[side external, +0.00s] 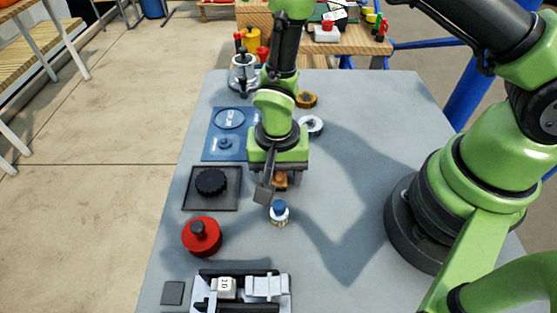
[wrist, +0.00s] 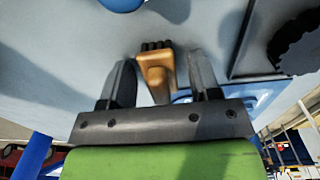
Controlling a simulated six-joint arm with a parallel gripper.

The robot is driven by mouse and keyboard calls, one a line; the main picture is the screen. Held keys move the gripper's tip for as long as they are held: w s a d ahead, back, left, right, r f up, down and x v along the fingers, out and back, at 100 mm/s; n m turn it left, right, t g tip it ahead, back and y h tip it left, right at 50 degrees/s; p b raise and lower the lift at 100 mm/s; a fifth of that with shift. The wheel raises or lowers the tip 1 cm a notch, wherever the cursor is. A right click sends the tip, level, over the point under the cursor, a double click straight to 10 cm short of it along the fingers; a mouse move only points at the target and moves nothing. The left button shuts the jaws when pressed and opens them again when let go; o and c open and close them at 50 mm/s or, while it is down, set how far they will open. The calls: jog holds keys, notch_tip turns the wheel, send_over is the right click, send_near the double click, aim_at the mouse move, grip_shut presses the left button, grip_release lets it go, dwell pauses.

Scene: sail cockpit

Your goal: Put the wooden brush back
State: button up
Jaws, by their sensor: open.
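The wooden brush (wrist: 157,72) is a small orange-brown block with dark bristles at one end. In the wrist view it is between the two spread fingers of my gripper (wrist: 160,85), with a gap visible on at least its left side. In the side view the brush (side external: 281,181) shows partly under my gripper (side external: 274,188), which points down over the grey table. The gripper body hides the rest of it. My gripper is open. I cannot tell whether either finger touches the brush.
A small blue-topped bottle (side external: 279,214) stands just in front of my gripper. A black knob on a dark square tray (side external: 228,203), a red round piece (side external: 202,236) and a blue mat (side external: 213,150) are to the left. The table's right side (side external: 340,190) is clear.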

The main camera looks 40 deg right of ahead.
jog(key=s+d+r+n+t+y, duration=0.1)
jog(key=d+r, duration=0.1)
jog(key=r, duration=1)
jog(key=s+d+r+n+t, duration=0.1)
jog(key=d+r+t, duration=0.15)
jog(key=r, duration=0.95)
jog(key=s+d+r+n+t+y, duration=0.1)
jog(key=s+d+r+n+t, duration=0.2)
jog(key=s+r, duration=0.4)
jog(key=shift+s+d+t, duration=0.45)
jog(key=shift+s+d, duration=0.3)
jog(key=shift+s, duration=0.5)
